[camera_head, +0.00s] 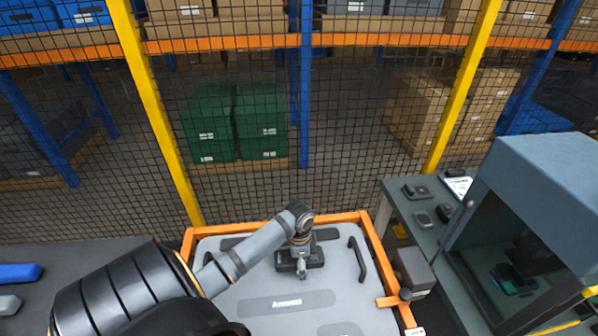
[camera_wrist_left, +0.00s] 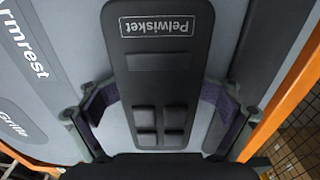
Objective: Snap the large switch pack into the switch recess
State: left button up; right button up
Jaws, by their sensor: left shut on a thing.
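The large switch pack (camera_wrist_left: 160,75) is a long black panel marked "Pelwisket", with several square buttons at its near end. My left gripper (camera_wrist_left: 160,112) is shut on it, with one finger along each long side. In the head view the left gripper (camera_head: 302,264) is over the upper middle of the grey door panel (camera_head: 240,279), with the dark pack (camera_head: 287,262) under it. The pack lies over the panel face; I cannot tell whether it touches it. The switch recess cannot be made out, perhaps hidden under the pack. My right gripper is not in view.
An orange frame (camera_head: 376,238) borders the panel, which has a dark handle (camera_head: 358,259) and an "Armrest" area (camera_head: 287,303). A grey bench (camera_head: 405,208) with small dark parts and a blue-grey cabinet (camera_head: 545,185) stand at right. A mesh fence (camera_head: 345,130) closes the back.

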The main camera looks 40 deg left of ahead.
pick_arm(q)
jog(key=shift+o, duration=0.2)
jog(key=shift+s+f+p, duration=0.2)
jog(key=shift+f+p, duration=0.1)
jog(key=shift+p, duration=0.05)
dwell(1.2)
jog(key=shift+f, duration=0.1)
dwell(0.3)
jog(key=shift+f, duration=0.1)
dwell(0.6)
jog(key=o, duration=1.6)
jog(key=shift+w, duration=0.1)
jog(key=shift+c, duration=0.2)
notch_tip(320, 180, up, 12)
jog(key=shift+r, duration=0.1)
jog(key=shift+w, duration=0.1)
jog(key=shift+a, duration=0.1)
